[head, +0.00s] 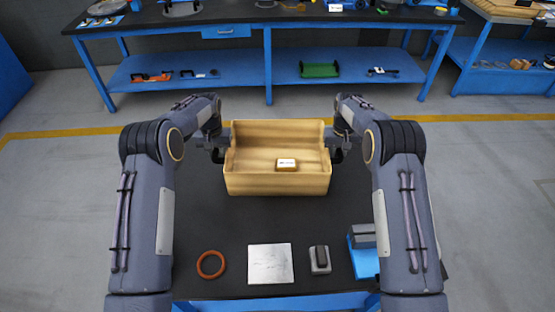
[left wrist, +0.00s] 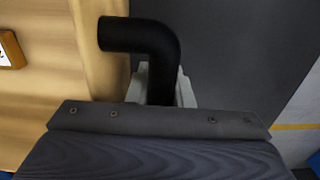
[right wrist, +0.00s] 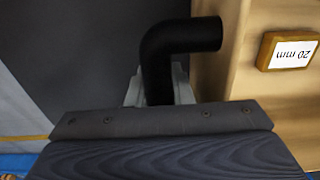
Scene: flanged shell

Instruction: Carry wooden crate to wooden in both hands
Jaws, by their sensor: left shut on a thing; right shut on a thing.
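The wooden crate (head: 277,184) is an open light-wood box in the middle of the head view, over the dark table. A small wooden block with a white label (head: 286,164) lies inside it; in the right wrist view the label on the block (right wrist: 288,51) reads "20 mm". My left gripper (head: 222,146) is shut on a black bent handle (left wrist: 150,40) at the crate's left side. My right gripper (head: 336,148) is shut on the matching black handle (right wrist: 170,45) at the right side. The crate looks level. I cannot tell whether its underside touches the table.
On the near table (head: 200,235) lie an orange-brown ring (head: 210,264), a metal plate (head: 270,263), a small grey block with a dark top (head: 320,259) and a blue-grey device (head: 363,250). A blue workbench (head: 230,31) with shelves stands across a grey floor, behind a yellow line.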

